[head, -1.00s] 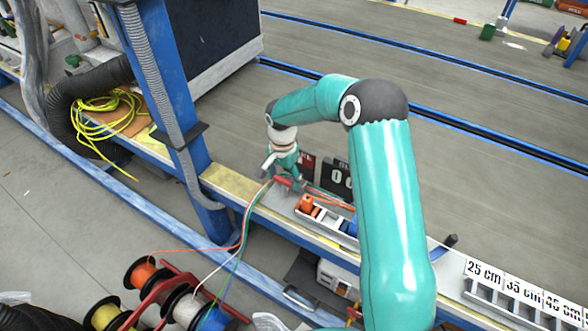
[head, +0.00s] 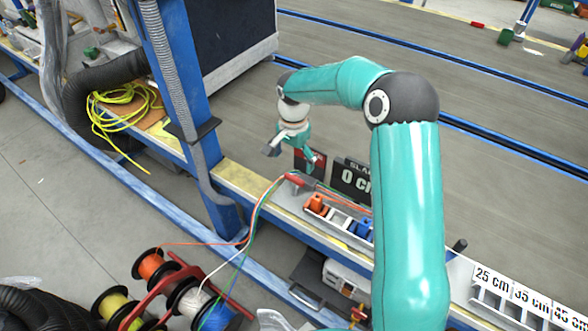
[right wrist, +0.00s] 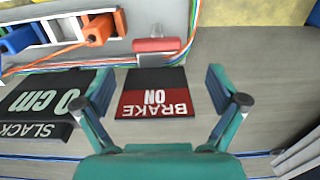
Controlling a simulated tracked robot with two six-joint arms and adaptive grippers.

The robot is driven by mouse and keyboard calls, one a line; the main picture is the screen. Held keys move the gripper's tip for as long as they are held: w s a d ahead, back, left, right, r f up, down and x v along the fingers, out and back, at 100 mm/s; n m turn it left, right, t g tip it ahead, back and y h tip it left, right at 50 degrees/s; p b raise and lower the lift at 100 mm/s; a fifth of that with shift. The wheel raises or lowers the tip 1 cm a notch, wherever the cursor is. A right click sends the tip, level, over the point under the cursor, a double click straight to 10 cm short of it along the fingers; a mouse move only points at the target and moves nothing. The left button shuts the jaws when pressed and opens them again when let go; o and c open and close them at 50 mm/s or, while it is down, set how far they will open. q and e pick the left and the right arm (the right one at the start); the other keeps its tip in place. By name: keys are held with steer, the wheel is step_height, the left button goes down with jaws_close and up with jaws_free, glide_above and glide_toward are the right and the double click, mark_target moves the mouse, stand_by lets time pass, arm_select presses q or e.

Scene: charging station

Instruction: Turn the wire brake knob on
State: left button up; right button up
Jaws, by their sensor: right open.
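The wire brake knob is a red handle (head: 297,180) on the bench rail. Wires run beside it, and it shows at the top middle of the right wrist view (right wrist: 157,44). My left gripper is not in view.
A black display (head: 352,180) reads SLACK 0 cm, right of the sign. Orange (head: 317,204) and blue (head: 361,228) wire holders sit along the rail. Wire spools (head: 150,265) stand at lower left. A blue post (head: 180,110) rises left of the gripper. Length labels (head: 530,297) are at lower right.

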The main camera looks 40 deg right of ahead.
mark_target(294, 178)
step_height(294, 178, up, 6)
steer(key=shift+w+f, duration=0.1)
steer(key=shift+f, duration=0.1)
stand_by(0.3)
steer(key=f, duration=1.2)
steer(key=shift+s, duration=0.3)
